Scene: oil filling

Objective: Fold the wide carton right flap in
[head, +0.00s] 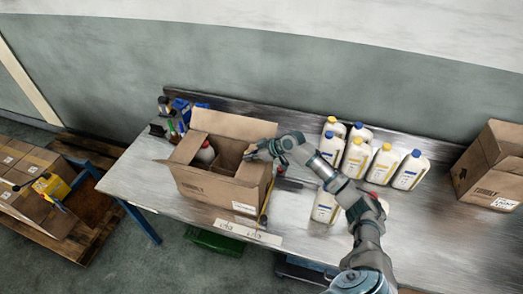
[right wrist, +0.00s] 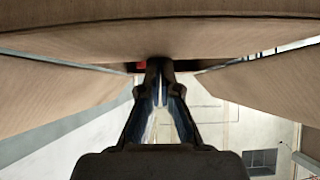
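The wide carton (head: 210,187) stands open on the metal table, its back flap (head: 233,124) raised and its left flap (head: 187,148) upright. My right gripper (head: 251,154) is at the carton's right side, over the opening, and partly hides the right flap there; how far that flap is folded is hard to tell. In the right wrist view, my fingers (right wrist: 159,65) come together at the tips beside brown cardboard (right wrist: 150,38); nothing shows gripped, and contact is unclear. My left gripper is out of view.
Several white bottles (head: 355,158) stand right of the carton, and one (head: 326,207) stands near my right forearm. Another carton (head: 490,170) is at the far right. Small bottles and blue items (head: 182,108) stand behind the carton's left. The table's right front is clear.

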